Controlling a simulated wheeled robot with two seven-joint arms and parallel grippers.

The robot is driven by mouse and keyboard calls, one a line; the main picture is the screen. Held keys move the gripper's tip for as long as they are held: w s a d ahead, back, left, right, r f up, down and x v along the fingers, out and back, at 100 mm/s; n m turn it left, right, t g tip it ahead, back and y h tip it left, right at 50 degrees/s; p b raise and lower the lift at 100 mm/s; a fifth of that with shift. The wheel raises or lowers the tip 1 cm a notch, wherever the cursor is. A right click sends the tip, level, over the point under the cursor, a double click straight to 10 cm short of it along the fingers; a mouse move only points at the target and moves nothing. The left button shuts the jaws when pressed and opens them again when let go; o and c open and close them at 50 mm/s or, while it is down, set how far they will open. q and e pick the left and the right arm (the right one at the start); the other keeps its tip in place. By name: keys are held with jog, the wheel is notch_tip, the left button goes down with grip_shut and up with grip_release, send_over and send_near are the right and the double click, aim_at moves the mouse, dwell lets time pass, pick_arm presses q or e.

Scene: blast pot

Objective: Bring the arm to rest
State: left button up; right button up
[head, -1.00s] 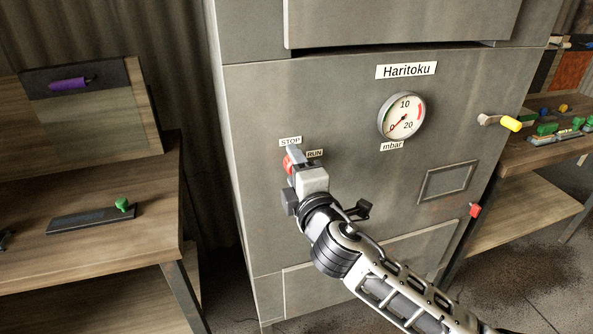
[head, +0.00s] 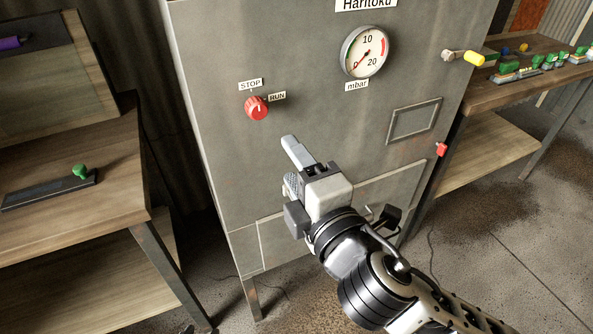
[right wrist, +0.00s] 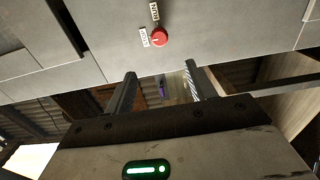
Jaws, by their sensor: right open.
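My right gripper (head: 290,168) is in front of the grey cabinet (head: 225,160), below and right of the red knob (head: 257,108) in the head view. It is open, with nothing between its fingers, and apart from the knob. In the right wrist view, the two spread fingers (right wrist: 160,78) show with a gap between them, and the red knob (right wrist: 160,37) is beyond them on the cabinet face. The knob sits between the STOP label (head: 250,85) and the RUN label (head: 278,96). My left gripper is not in view.
A pressure gauge (head: 364,52) is on the cabinet, its needle near 0. A wooden bench (head: 90,185) stands left, another bench (head: 540,65) right.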

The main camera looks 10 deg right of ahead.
jog(key=shift+s+f, duration=0.1)
dwell(0.4)
notch_tip(320, 180, down, 15)
jog(key=s+d+m+g+h, duration=0.1)
jog(key=s+d+m+g, duration=0.2)
jog(key=m, duration=0.5)
jog(key=s+d+f+m+g+h, duration=0.1)
jog(key=s+d+f+m+g, duration=0.1)
jog(key=s+d+f+m, duration=0.2)
jog(key=s+d+f+m+g, duration=0.2)
jog(key=s+d+f+m, duration=0.1)
jog(key=f+m, duration=0.4)
notch_tip(320, 180, down, 4)
jog(key=shift+s+d+r+h, duration=0.25)
jog(key=shift+s+d+h, duration=0.15)
jog(key=shift+s, duration=0.5)
